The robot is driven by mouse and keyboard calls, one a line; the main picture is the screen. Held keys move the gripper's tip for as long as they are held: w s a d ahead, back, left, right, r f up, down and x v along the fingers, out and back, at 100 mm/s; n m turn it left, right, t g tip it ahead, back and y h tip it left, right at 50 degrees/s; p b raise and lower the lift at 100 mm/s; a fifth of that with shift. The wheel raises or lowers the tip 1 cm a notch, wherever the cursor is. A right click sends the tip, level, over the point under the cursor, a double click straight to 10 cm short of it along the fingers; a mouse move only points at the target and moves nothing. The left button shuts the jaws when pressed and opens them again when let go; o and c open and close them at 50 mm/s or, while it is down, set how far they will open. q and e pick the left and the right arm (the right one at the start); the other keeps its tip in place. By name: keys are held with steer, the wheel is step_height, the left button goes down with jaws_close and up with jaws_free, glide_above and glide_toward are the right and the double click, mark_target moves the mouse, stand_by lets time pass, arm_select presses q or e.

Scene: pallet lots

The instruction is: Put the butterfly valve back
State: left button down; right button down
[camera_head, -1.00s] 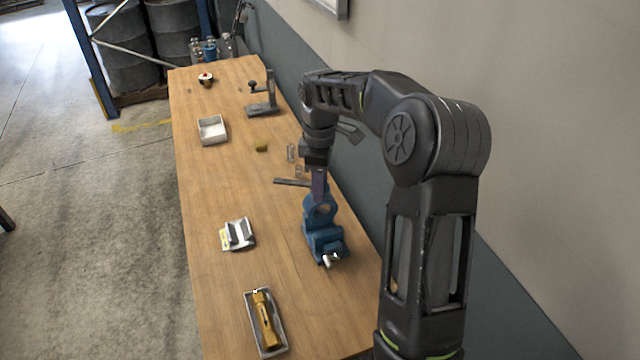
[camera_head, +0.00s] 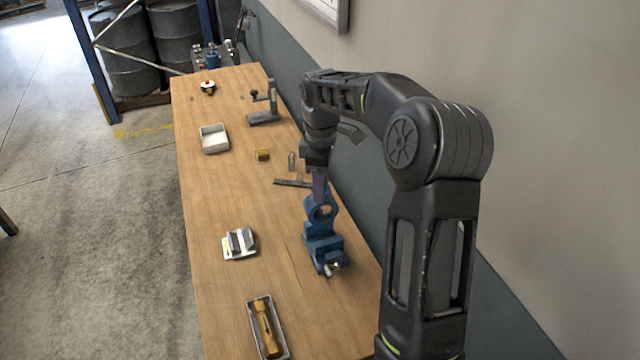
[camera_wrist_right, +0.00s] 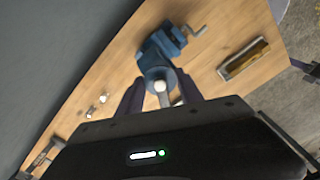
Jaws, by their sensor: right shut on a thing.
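The butterfly valve (camera_head: 311,214), a blue ring-shaped body, stands upright just above the blue vise (camera_head: 327,249) on the workbench. My right gripper (camera_head: 319,190) reaches down from above and is shut on the valve's top. In the right wrist view, the valve (camera_wrist_right: 155,66) lies between the fingers of my right gripper (camera_wrist_right: 160,97), with a pale round end facing the camera. The vise (camera_wrist_right: 163,41) shows just beyond it. I cannot tell whether the valve still touches the vise jaws. My left gripper is not in view.
The wall is close on the right.

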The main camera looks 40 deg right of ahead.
steer(key=w+a+f+m+b, duration=0.1)
steer(key=a+m, duration=0.3)
steer(key=a, duration=0.7)
steer(key=w+a+m+b, duration=0.1)
steer(key=a+m, duration=0.3)
steer(key=a, duration=0.7)
steer(key=shift+w+a+f+b, duration=0.3)
steer(key=shift+f+b, duration=0.1)
steer(key=shift+b, duration=0.3)
